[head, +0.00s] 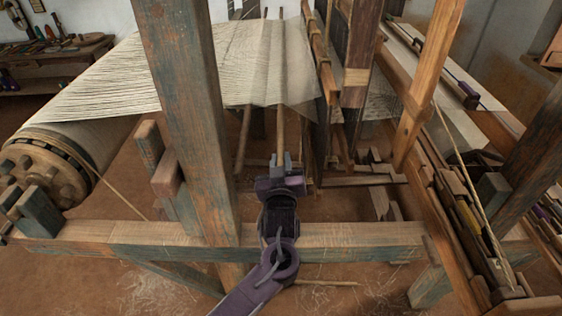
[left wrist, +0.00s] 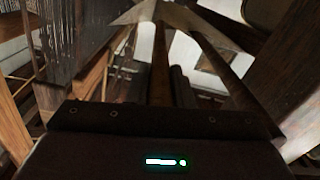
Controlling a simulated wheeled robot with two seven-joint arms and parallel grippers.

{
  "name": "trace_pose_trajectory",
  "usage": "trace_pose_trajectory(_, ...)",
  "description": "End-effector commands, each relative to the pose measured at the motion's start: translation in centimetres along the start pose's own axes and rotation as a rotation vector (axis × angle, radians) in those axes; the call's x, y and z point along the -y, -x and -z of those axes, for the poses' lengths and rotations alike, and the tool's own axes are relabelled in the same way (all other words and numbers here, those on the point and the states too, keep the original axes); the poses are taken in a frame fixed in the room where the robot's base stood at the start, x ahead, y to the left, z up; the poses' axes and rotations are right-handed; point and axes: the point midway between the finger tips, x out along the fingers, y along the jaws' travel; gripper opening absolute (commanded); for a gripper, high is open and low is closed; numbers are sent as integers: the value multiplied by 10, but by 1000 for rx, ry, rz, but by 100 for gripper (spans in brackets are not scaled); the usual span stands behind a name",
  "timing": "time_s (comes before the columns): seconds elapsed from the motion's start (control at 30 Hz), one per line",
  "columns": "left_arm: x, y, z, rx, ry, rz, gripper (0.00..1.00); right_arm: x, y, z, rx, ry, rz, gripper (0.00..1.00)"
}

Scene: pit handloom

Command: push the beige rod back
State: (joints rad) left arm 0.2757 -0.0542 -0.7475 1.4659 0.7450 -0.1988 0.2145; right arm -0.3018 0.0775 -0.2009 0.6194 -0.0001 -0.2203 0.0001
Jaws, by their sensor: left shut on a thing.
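The beige rod (head: 280,130) is long and thin. It runs from the back of the loom through the pale warp sheet, and its near end sticks out below the cloth towards me. My left gripper (head: 280,163) is shut on this near end, above the front beam. In the left wrist view the beige rod (left wrist: 160,65) runs away from the dark gripper body under the pale warp. The jaws hide the rod's very tip. My right gripper is in neither view.
A second rod (head: 243,143) lies just left, roughly alongside. A thick wooden post (head: 190,110) stands left of my arm. The front beam (head: 330,235) crosses below my gripper. Heddle frames (head: 325,70) stand close on the right. The warp roller (head: 65,150) is far left.

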Motion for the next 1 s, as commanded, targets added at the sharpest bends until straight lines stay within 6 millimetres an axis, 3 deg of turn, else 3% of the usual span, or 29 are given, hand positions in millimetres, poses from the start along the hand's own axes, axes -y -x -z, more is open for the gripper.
trace_pose_trajectory(0.33,55,0,11,1,0,3,0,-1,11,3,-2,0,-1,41)
trace_pose_trajectory(0.67,61,-1,12,0,-1,4,0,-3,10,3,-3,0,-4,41)
trace_pose_trajectory(0.7,61,-1,12,-1,-2,4,22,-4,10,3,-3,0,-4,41)
trace_pose_trajectory(0.8,61,-1,12,-1,-1,4,36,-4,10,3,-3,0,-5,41)
trace_pose_trajectory(0.87,60,-1,12,-1,-1,3,41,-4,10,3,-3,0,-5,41)
trace_pose_trajectory(1.0,61,-1,12,0,-1,5,41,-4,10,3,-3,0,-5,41)
